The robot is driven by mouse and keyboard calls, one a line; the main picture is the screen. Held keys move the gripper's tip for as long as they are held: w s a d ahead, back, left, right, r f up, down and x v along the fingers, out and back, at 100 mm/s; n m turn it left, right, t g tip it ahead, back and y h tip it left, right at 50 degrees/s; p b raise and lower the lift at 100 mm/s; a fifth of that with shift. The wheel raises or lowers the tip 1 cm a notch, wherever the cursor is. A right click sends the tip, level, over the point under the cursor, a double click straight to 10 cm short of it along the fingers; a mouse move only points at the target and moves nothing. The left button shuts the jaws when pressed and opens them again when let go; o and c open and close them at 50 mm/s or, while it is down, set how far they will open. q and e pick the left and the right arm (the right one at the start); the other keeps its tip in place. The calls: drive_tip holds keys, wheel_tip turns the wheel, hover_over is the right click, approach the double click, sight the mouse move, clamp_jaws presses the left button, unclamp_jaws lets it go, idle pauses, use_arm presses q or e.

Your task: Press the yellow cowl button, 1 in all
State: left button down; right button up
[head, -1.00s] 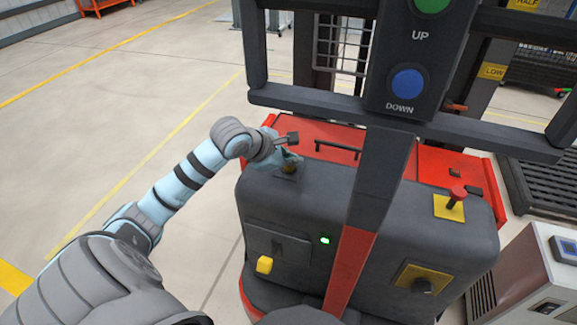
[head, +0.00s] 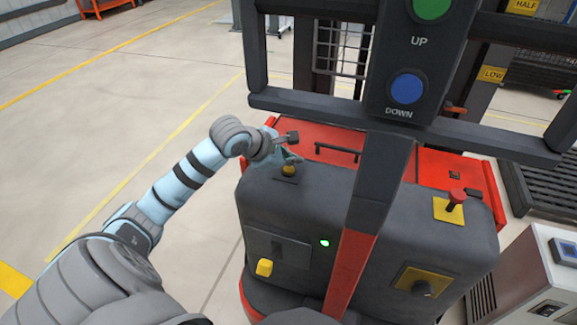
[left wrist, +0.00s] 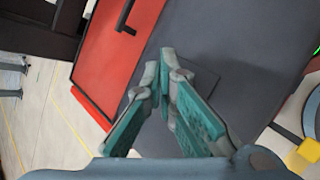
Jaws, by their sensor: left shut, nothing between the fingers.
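The yellow cowl button (head: 289,169) is a small yellow knob on a dark plate on top of the dark grey cowl (head: 330,200), at its left end. My left gripper (head: 294,159) is just above and beside the button in the head view, with its fingers closed and empty. I cannot tell from this angle whether the fingertips touch it. In the left wrist view the closed teal fingers (left wrist: 164,70) reach over the dark plate (left wrist: 200,85), and the button is hidden behind them. My right gripper is not in view.
A red deck with a black handle (head: 338,152) lies behind the cowl. A mast with UP and DOWN (head: 408,88) buttons stands in front. A yellow switch (head: 264,267) is on the front. The floor at left is clear.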

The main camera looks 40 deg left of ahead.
sight(291, 170)
use_arm(q)
drive_tip(key=shift+r, duration=0.3)
drive_tip(key=shift+r+p, duration=1.7)
drive_tip(key=shift+r, duration=0.75)
drive_tip(key=shift+f, duration=0.1)
